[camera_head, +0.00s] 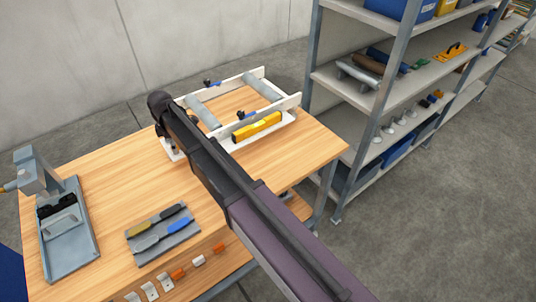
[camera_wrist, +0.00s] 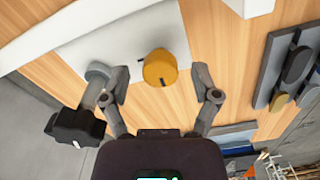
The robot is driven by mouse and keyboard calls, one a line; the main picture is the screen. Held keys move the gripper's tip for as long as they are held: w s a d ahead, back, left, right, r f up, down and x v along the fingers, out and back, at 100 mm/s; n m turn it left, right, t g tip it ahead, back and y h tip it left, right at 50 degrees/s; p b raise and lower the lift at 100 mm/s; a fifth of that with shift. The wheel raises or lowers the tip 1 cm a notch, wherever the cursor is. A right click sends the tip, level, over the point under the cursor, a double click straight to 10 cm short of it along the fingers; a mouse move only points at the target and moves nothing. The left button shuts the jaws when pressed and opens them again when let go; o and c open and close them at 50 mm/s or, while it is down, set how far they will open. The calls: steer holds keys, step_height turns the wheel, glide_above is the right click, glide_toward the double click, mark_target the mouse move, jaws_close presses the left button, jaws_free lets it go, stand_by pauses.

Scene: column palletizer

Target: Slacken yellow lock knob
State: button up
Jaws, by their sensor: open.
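The yellow lock knob (camera_wrist: 160,68) shows in the wrist view, a round knob with a dark mark on its near side. It sits by the edge of a white plate (camera_wrist: 128,38) above the wooden bench top. My gripper (camera_wrist: 161,76) is open, one finger on each side of the knob with a gap on both sides. The left finger is close to a grey round part beside the knob. In the head view my arm reaches over the bench to the white roller frame (camera_head: 283,103); the knob and my fingertips are hidden there.
A black-ended grey part (camera_wrist: 76,127) lies left of my gripper. On the bench (camera_head: 100,180) are a yellow bar (camera_head: 257,129), a grey mat with tools (camera_head: 163,235) and a grey fixture (camera_head: 68,240). A loaded shelf rack (camera_head: 345,100) stands at the right.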

steer(key=m, duration=1.4)
step_height(320, 180, up, 14)
steer(key=p, duration=1.4)
steer(key=s+d+f+m+b, duration=0.1)
steer(key=d+f+b, duration=0.3)
steer(key=d, duration=0.7)
steer(key=s+d+f+m+b, duration=0.2)
steer(key=s+d+f+b, duration=0.2)
steer(key=d, duration=0.7)
steer(key=s+d+f+m+b, duration=0.1)
steer(key=s+d+f+b, duration=0.2)
steer(key=d, duration=0.7)
step_height(320, 180, down, 2)
steer(key=shift+s+d+f+m+b, duration=0.15)
steer(key=shift+s+d+m+b, duration=0.2)
steer(key=shift+b, duration=0.8)
steer(key=shift+w, duration=0.1)
steer(key=s+d+m, duration=0.2)
steer(key=s+d, duration=0.6)
steer(key=d, duration=0.2)
steer(key=shift+s+d, duration=0.2)
steer(key=shift+d, duration=0.2)
